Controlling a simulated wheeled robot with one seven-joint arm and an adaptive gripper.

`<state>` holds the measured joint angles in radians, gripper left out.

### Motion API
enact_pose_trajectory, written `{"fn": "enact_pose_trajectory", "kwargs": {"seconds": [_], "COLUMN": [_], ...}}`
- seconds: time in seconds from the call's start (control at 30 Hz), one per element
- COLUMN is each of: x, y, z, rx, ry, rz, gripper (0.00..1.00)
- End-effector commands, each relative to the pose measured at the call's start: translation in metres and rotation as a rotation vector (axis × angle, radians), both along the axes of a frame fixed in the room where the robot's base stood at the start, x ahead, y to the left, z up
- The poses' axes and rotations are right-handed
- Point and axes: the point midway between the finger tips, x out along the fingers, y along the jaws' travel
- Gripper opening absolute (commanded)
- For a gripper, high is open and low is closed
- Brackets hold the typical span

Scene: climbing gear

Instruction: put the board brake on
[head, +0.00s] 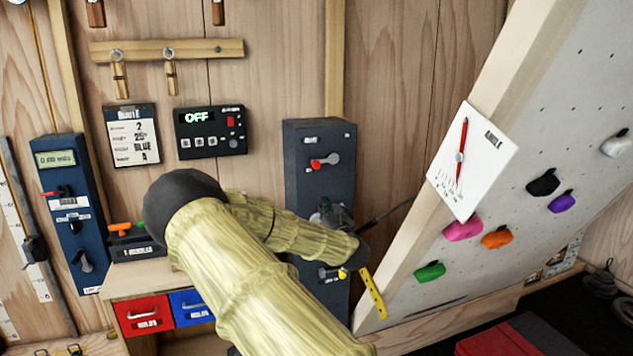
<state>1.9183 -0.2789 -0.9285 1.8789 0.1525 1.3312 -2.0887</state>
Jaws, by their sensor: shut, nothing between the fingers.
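A dark upright cabinet (303,195) stands on the wall beside the tilted climbing board (540,120). A red-ended lever (325,161) sits on its upper face, with the red end to the left. A lower yellow-tipped control (329,273) is partly covered by my arm. The small labels are too blurred to tell which is the brake. My gripper (332,214) appears as a dark mechanism in front of the cabinet's middle, below the red-ended lever and apart from it. It is shut and empty, and my sleeved forearm hides its lower part.
A dark cable (388,213) runs from the cabinet area to the board. A white angle dial (472,162) is on the board's edge. A yellow perforated strip (373,293) lies below my wrist. A display (210,131) reads OFF. Red (143,315) and blue (190,307) bins stand lower left.

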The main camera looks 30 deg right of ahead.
Motion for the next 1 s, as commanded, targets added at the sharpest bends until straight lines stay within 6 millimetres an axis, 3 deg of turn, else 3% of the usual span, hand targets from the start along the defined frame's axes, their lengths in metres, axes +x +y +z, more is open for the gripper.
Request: {"fn": "enact_pose_trajectory", "kwargs": {"seconds": [0.37, 0.9, 1.0], "x": [0.012, 0.09, 0.096], "y": [-0.003, -0.025, -0.027], "z": [0.003, 0.015, 0.023], "rx": [0.005, 0.006, 0.006], "ry": [0.001, 0.001, 0.0], "rz": [0.0, -0.001, -0.002], "gripper": [0.0, 0.0, 0.0]}}
